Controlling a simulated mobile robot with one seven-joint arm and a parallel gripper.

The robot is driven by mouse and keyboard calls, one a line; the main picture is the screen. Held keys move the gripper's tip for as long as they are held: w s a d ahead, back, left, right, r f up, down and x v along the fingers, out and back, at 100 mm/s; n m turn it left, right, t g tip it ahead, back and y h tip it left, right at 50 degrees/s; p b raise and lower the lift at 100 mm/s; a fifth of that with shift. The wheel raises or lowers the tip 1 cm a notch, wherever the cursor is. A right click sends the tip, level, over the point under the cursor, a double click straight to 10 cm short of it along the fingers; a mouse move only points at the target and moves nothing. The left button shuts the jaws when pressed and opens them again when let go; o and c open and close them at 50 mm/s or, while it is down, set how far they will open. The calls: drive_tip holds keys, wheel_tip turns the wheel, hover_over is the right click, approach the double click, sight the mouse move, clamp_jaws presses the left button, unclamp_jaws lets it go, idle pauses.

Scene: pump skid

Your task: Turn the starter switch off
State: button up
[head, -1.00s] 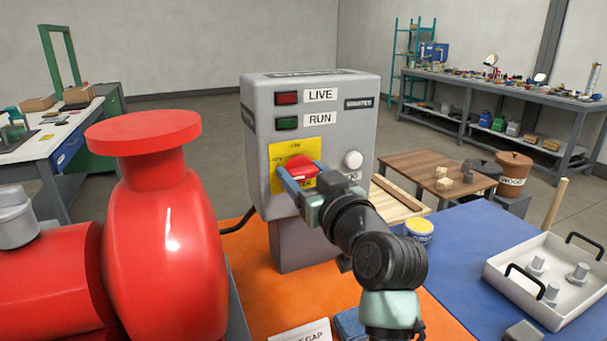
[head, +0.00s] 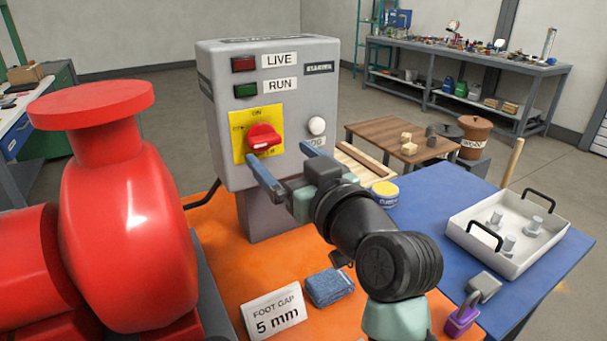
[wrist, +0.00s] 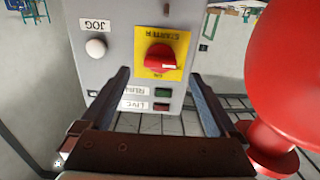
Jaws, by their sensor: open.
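The starter box (head: 225,165) is a grey cabinet on a post. Its red rotary switch (head: 263,138) sits on a yellow plate (head: 240,150) marked ON at the top. The switch's handle lies roughly level, slightly tilted, with a white mark on it; the smaller plate lettering is hard to read. My gripper (head: 279,153) is open and empty, in front of the box and just right of and below the switch, apart from it. In the wrist view, which shows the box upside down, the switch (wrist: 160,57) lies beyond the open fingertips (wrist: 156,74).
Red LIVE (head: 244,63) and green RUN (head: 246,90) lamps look dark. A white JOG button (head: 316,126) is right of the switch. The large red pump (head: 125,220) stands close on the left.

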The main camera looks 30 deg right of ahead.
drive_tip(key=s, duration=0.6)
drive_tip(key=shift+d, duration=0.1)
